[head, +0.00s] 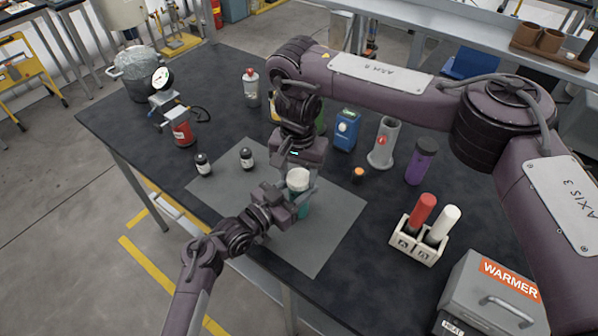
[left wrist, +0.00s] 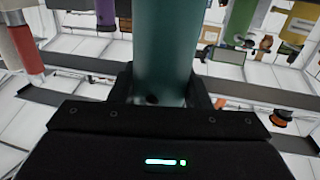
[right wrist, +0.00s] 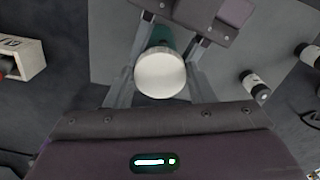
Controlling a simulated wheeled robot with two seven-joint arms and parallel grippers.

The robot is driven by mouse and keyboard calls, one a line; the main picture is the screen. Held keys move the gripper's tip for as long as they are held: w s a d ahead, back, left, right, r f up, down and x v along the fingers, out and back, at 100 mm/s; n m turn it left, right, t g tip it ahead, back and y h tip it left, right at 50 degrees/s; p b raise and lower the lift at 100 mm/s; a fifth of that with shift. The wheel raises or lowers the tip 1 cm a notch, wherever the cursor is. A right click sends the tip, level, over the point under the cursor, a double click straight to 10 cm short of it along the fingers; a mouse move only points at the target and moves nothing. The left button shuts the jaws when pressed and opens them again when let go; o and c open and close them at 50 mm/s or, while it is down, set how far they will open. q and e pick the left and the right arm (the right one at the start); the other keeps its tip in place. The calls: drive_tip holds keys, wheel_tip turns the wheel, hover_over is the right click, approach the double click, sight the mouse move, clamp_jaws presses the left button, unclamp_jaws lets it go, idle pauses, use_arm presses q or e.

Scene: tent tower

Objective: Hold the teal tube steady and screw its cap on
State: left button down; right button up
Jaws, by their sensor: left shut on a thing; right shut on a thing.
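The teal tube (head: 301,211) stands upright over the grey mat. My left gripper (head: 296,203) is shut around its body. In the left wrist view the tube (left wrist: 165,40) rises between the fingers. The off-white cap (head: 298,179) is at the top of the tube, in line with it. My right gripper (head: 300,172) reaches down from above and is shut on the cap. In the right wrist view the cap (right wrist: 160,73) sits between the fingers, with teal showing behind it. The cap hides the tube's mouth and threads, so I cannot tell how far it is screwed.
The grey mat (head: 325,238) lies on the black table. Two small dark bottles (head: 203,164) (head: 247,158) are left of the tube. A rack (head: 416,240) with a red and a white tube, an orange cap (head: 359,174), a purple bottle (head: 421,161) and the warmer (head: 490,295) are on the right.

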drive_tip(key=shift+w+m, duration=0.1)
drive_tip(key=shift+m, duration=0.5)
drive_tip(key=o, duration=0.9)
drive_tip(key=shift+o, duration=0.2)
drive_tip(key=shift+c, duration=0.4)
